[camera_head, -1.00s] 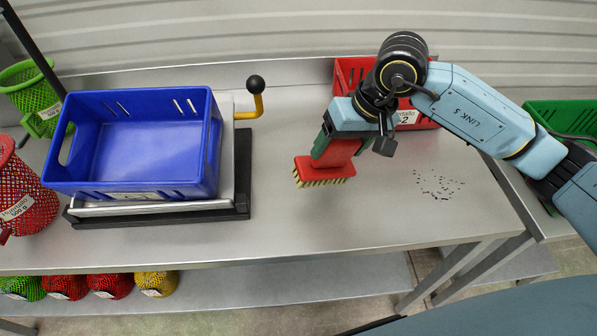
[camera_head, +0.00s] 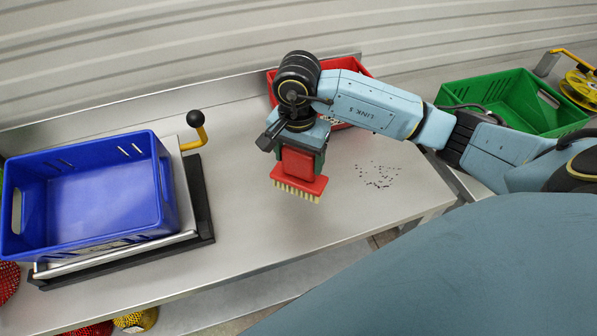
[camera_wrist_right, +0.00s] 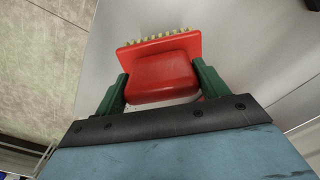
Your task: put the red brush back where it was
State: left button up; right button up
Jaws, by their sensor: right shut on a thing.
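The red brush (camera_head: 300,178) has a red block body and pale bristles pointing down. My right gripper (camera_head: 301,152) is shut on its body and holds it over the metal table, between the blue crate and the dark specks. In the right wrist view the brush (camera_wrist_right: 163,75) sits between the two green fingers of the gripper (camera_wrist_right: 160,88), bristles at the far side. I cannot tell whether the bristles touch the table. My left gripper is not in view.
A blue crate (camera_head: 165,190) stands on a scale with a yellow, black-knobbed lever (camera_head: 194,133). A red crate (camera_head: 350,68) is behind my right arm; a green crate (camera_head: 470,97) is at right. Dark specks (camera_head: 377,176) lie on the metal table (camera_head: 250,235), whose front middle is clear.

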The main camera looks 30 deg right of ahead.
aim_at(298, 173)
jog(key=shift+f, duration=2.7)
jog(key=shift+f, duration=0.15)
jog(key=o, duration=1)
notch_tip(298, 173, up, 12)
jog(key=shift+a+r+b, duration=0.1)
jog(key=shift+r+b, duration=0.1)
jog(key=shift+b, duration=0.25)
